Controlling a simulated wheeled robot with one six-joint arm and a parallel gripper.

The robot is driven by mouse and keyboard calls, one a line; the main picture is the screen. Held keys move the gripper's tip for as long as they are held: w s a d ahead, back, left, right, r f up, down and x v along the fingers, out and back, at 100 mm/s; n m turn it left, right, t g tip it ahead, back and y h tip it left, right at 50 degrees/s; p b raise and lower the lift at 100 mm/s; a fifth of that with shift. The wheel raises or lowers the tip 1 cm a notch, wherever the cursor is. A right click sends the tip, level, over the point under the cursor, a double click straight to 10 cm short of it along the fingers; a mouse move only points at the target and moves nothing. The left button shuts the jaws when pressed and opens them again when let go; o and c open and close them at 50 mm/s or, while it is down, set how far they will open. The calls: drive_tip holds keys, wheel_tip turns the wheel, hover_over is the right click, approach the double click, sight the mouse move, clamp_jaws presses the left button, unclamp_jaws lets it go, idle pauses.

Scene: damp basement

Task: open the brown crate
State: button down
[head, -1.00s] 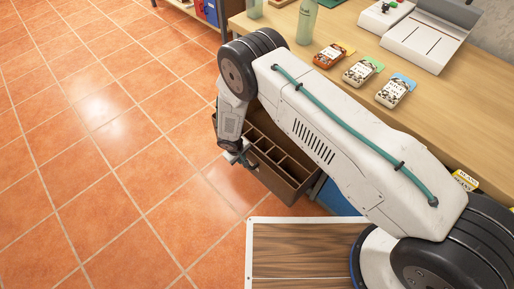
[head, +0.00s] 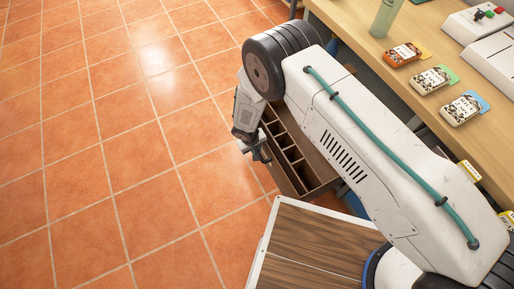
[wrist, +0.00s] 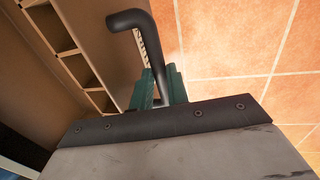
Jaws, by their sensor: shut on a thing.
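The brown crate (head: 320,170) sits low beside the workbench, partly hidden by my arm. It is open at the top, with dividers and several compartments showing. In the wrist view the crate's brown front panel (wrist: 105,40) and compartments are on the left. A dark bent handle (wrist: 135,20) stands out from the front. My gripper (head: 256,152) is at the crate's floor-facing side. In the wrist view its green fingers (wrist: 160,88) are shut around the handle's bar. How far the crate extends under the bench is hidden.
The wooden workbench (head: 400,60) runs along the right, with several labelled packets, a green bottle (head: 387,15) and a pale device (head: 490,50) on it. Open orange tiled floor (head: 110,150) fills the left side.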

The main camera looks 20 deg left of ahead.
drive_tip(key=c, duration=1.4)
unclamp_jaws()
drive_tip(key=shift+o, duration=0.2)
wheel_tip(320, 180, up, 8)
drive_tip(key=s+a, duration=0.1)
drive_tip(key=shift+f, duration=0.15)
